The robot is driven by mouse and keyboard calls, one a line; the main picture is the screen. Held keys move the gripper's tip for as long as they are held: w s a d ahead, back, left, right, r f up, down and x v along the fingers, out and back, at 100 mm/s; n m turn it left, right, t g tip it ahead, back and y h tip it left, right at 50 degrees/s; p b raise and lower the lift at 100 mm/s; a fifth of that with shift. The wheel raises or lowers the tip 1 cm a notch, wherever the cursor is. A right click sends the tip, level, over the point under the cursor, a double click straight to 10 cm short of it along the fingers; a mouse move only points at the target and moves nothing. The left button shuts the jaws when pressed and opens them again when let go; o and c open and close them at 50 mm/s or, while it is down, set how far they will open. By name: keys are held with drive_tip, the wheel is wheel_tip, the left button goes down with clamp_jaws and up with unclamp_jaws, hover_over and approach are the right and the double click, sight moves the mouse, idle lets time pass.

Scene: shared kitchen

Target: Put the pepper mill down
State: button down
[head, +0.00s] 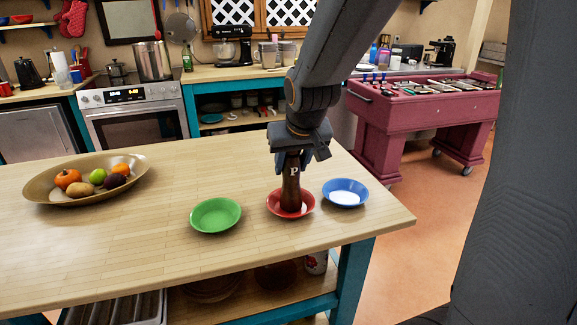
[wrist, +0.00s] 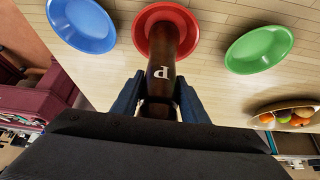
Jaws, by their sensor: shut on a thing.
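The pepper mill (head: 291,188) is dark brown with a white letter P and stands about upright. My gripper (head: 292,155) is shut on its upper part from above. In the wrist view the pepper mill (wrist: 162,72) runs from between my gripper's fingers (wrist: 158,98) towards the red bowl. Its lower end is at the inside of the red bowl (head: 272,206), which also shows in the wrist view (wrist: 141,32). I cannot tell for sure whether its base touches the bowl.
A green bowl (head: 215,216) stands left of the red one and a blue bowl (head: 345,191) right of it. A large oval dish (head: 42,190) with fruit and vegetables is at the left. The wooden counter (head: 120,240) is clear in front and between dish and bowls.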

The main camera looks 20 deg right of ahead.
drive_tip(key=shift+f, duration=0.4)
drive_tip(key=c, duration=1)
unclamp_jaws()
drive_tip(key=shift+c, duration=0.2)
